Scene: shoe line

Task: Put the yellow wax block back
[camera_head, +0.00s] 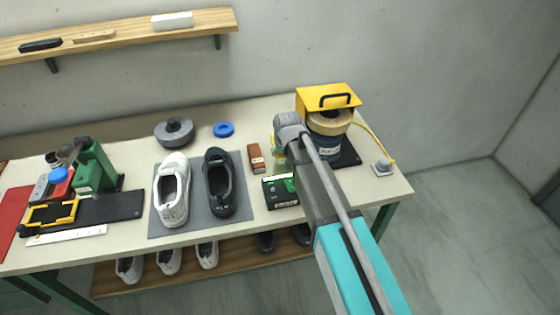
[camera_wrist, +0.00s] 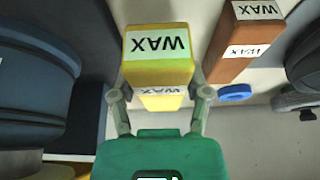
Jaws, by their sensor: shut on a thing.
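My gripper (camera_wrist: 160,94) is shut on the yellow wax block (camera_wrist: 158,62), with one finger on each side of it. The block is a yellow box with white WAX labels on two faces. In the head view only a slim part of the yellow block (camera_head: 278,152) shows, left of my grey wrist, which hides the rest and the fingers. It is between the brown wax block (camera_head: 256,158) and the yellow-hooded machine (camera_head: 328,98). The brown block also shows upper right in the wrist view (camera_wrist: 232,58). I cannot tell whether the yellow block touches the table.
A green and black box (camera_head: 280,191) stands close to my arm. A blue ring (camera_head: 223,129) and grey roll (camera_head: 174,132) lie farther left. White (camera_head: 172,190) and black (camera_head: 219,185) shoes stand on a grey mat (camera_head: 195,228). A wall shelf (camera_head: 120,34) is above.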

